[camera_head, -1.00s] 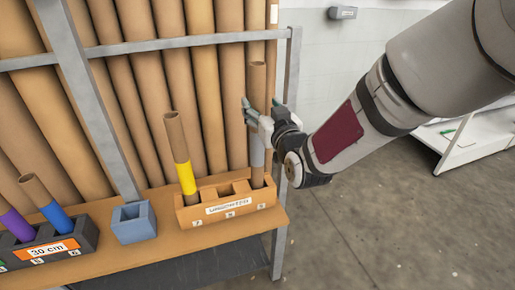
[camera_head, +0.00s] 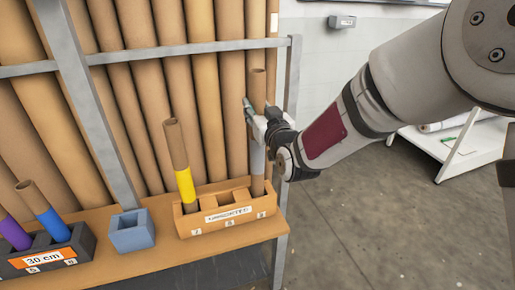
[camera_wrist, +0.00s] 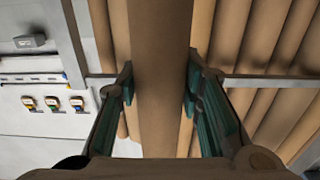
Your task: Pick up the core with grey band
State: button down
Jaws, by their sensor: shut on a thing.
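The core with the grey band (camera_head: 257,87) is a brown cardboard tube. It stands nearly upright in the right-hand slot of an orange holder (camera_head: 214,226) on the shelf. Its grey band shows just below my gripper (camera_head: 258,112). My gripper comes in from the right and is shut on the tube's upper part, above the band. In the wrist view the tube (camera_wrist: 162,45) runs between the two green-padded fingers (camera_wrist: 160,84). The tube's foot is hidden inside the holder.
A yellow-banded core (camera_head: 177,150) leans in the holder's left slot; the middle slot looks empty. A blue empty box (camera_head: 132,236) and a dark holder (camera_head: 22,263) with purple- and blue-banded cores stand left. Tall tubes and a grey rack post (camera_head: 92,120) stand close behind.

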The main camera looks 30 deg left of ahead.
notch_tip(320, 180, up, 18)
jog(key=p, duration=0.4)
dwell(0.3)
